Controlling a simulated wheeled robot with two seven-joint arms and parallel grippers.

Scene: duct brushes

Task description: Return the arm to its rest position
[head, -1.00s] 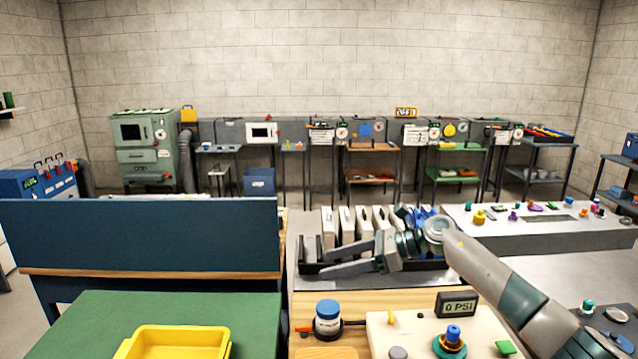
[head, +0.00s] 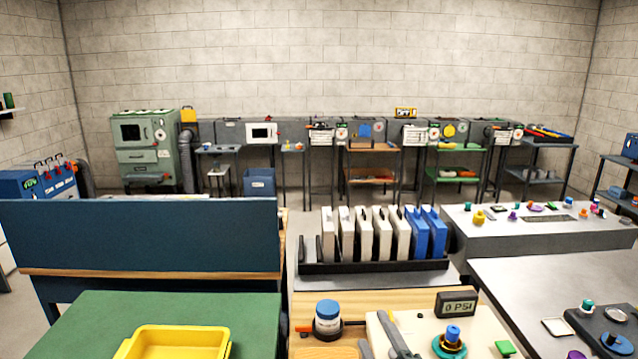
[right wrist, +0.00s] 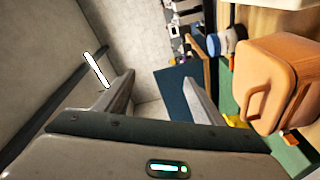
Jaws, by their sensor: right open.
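My right gripper shows at the bottom edge of the head view (head: 382,338). Only its grey fingers are visible, low in front of the cream panel (head: 410,322); the rest of the arm is out of frame. In the right wrist view the gripper (right wrist: 160,97) has its two fingers spread wide with nothing between them. My left gripper is not in view.
A black rack (head: 375,266) holds white and blue upright slabs. A blue-lidded jar (head: 327,317), a gauge reading 0 PSI (head: 456,304) and a yellow tray (head: 178,342) are near.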

